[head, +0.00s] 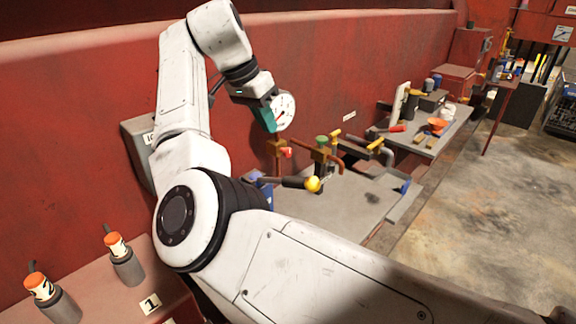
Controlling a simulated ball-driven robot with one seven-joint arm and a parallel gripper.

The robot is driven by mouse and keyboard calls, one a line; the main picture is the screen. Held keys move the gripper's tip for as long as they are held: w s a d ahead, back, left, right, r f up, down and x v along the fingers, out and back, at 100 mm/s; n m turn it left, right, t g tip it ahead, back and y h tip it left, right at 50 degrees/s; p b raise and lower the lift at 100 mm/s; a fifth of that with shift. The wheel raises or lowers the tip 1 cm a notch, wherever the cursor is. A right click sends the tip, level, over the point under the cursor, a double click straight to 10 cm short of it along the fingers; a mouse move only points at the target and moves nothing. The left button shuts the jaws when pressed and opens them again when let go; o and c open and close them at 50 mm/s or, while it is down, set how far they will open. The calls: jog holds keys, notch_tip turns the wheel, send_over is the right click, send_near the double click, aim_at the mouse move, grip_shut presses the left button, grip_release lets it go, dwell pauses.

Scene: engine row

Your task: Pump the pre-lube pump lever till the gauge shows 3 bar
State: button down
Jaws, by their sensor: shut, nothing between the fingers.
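The pump lever (291,182) is a dark bar ending in a yellow ball knob (313,184). It lies close to level over the grey bench, its left end partly behind my arm. The round white gauge (285,111) stands above and behind it against the red wall. Its numbers and needle are too small to read surely. My gripper (268,122), with teal fingers, is shut and empty. In the picture it overlaps the gauge's left edge, above and left of the knob. I cannot tell whether it touches the gauge.
The grey bench (340,205) carries pipes and valves with a green cap (321,140) and orange pipework close to the lever. Further right stands another bench (430,145) with loose parts. Orange-capped cylinders (122,258) stand at lower left. The floor (480,220) at right is clear.

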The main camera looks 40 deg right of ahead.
jog(key=p, duration=0.4)
send_over(291, 182)
notch_tip(291, 182, down, 12)
jog(key=shift+f, duration=0.45)
